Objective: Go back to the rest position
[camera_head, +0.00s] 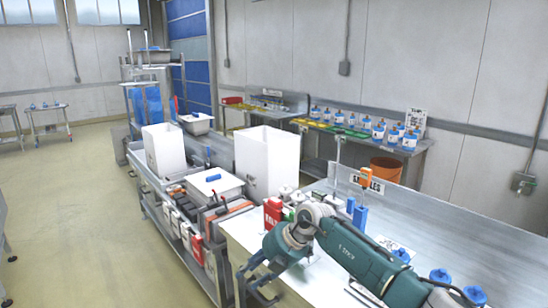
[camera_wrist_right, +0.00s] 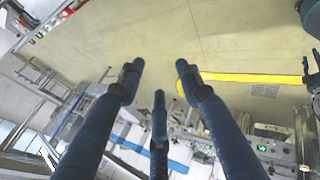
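My right gripper (camera_head: 262,284) hangs at the end of my teal arm, over the near left edge of the grey-topped table (camera_head: 470,236). In the right wrist view my right gripper (camera_wrist_right: 158,88) has its three dark fingers spread apart, with nothing between them. Beyond the fingers are the bare floor and equipment farther off.
White bins (camera_head: 268,160) and a white tray (camera_head: 213,183) stand on the bench behind. A red container (camera_head: 272,213) and blue bottles (camera_head: 360,217) stand close to my right arm. The floor (camera_head: 80,215) at left is clear.

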